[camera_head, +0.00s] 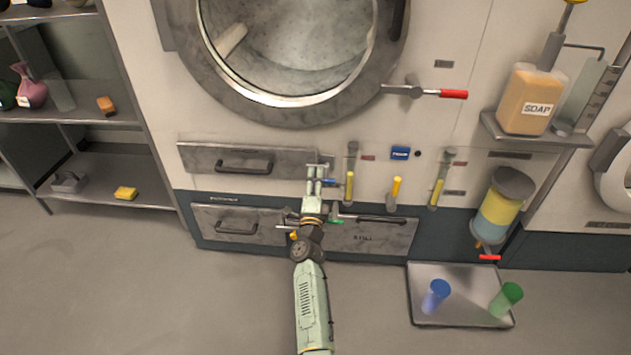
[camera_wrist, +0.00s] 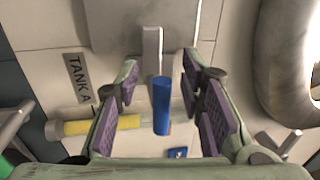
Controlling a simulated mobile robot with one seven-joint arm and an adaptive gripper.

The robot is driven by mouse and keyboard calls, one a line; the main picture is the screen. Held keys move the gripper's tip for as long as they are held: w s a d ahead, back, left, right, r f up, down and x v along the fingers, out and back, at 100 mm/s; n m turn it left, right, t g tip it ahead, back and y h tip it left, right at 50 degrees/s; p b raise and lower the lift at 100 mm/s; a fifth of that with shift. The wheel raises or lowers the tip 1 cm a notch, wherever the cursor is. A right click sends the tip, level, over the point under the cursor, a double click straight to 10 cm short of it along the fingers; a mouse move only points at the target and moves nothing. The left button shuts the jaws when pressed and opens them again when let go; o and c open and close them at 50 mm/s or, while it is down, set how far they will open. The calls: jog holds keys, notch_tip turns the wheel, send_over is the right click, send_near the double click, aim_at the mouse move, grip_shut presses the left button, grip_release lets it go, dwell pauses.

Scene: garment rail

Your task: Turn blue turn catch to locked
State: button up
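The blue turn catch shows in the wrist view as a blue cylindrical handle (camera_wrist: 161,108) with a grey metal stem (camera_wrist: 152,48) beyond it. In the head view only a small blue bit (camera_head: 328,181) shows beside the fingers; the rest is hidden. My gripper (camera_head: 318,170) is up at the panel by the right end of the upper drawer. In the wrist view my gripper (camera_wrist: 161,92) is open, with one purple-padded finger on each side of the blue handle. Gaps show between handle and pads.
Yellow-handled levers (camera_head: 349,187) hang just right of my gripper; one yellow handle (camera_wrist: 100,125) lies close to the left finger. A green handle (camera_head: 335,220) sits by my wrist. A red-handled door lever (camera_head: 440,93) is above. A tray with cups (camera_head: 462,322) is on the floor.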

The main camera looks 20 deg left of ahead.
jog(key=v, duration=0.7)
jog(key=shift+s, duration=0.25)
